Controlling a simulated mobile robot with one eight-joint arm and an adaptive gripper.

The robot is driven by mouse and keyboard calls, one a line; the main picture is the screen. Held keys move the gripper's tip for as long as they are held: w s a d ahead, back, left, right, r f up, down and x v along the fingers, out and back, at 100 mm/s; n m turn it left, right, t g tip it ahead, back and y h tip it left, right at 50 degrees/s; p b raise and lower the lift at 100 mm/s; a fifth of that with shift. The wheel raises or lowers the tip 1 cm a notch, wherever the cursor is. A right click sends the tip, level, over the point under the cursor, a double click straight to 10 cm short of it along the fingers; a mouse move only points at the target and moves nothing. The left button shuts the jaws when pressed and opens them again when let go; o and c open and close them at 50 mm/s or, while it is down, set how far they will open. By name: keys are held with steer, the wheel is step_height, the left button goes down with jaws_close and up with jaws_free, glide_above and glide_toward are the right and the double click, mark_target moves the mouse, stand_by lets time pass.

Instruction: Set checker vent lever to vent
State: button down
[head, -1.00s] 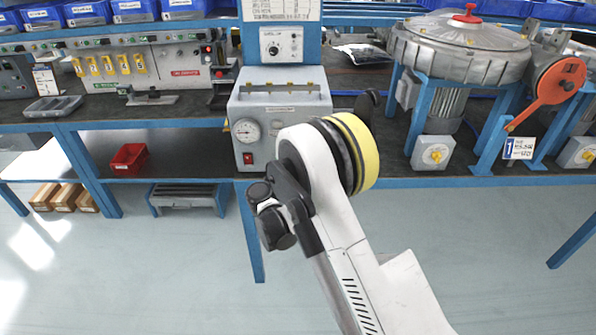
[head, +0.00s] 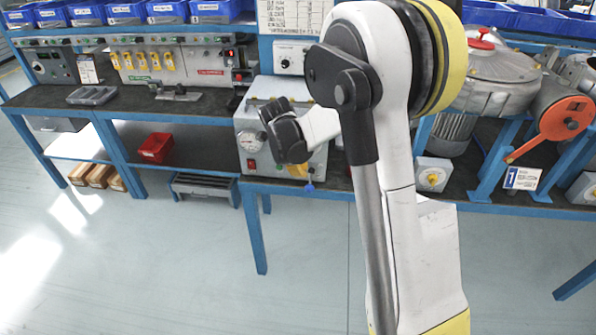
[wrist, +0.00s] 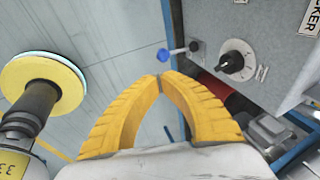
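The checker is a grey box (head: 262,105) on the bench with a gauge and a red switch; my arm covers part of its front. In the wrist view its grey face (wrist: 290,40) fills the upper right. A small lever with a blue handle (wrist: 178,51) sticks out at the face's edge, its handle pointing left in that view; the blue end also shows in the head view (head: 309,188). My gripper (wrist: 161,77) has its yellow fingertips together with nothing between them. The tips appear just short of the lever, apart from it. The lever's setting marks are not readable.
A black knob (wrist: 237,62) sits on the checker's face beside the lever. The blue bench frame (head: 222,180) runs below. A blower (head: 490,75) with an orange lever (head: 566,117) stands to the right. The floor in front is clear.

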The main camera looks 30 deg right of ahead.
mark_target(309, 192)
steer(key=b+x, duration=0.4)
steer(key=x, duration=0.7)
steer(key=shift+f, duration=0.1)
step_height(309, 192, down, 3)
steer(key=shift+r+b, duration=0.15)
steer(key=shift+b, duration=0.75)
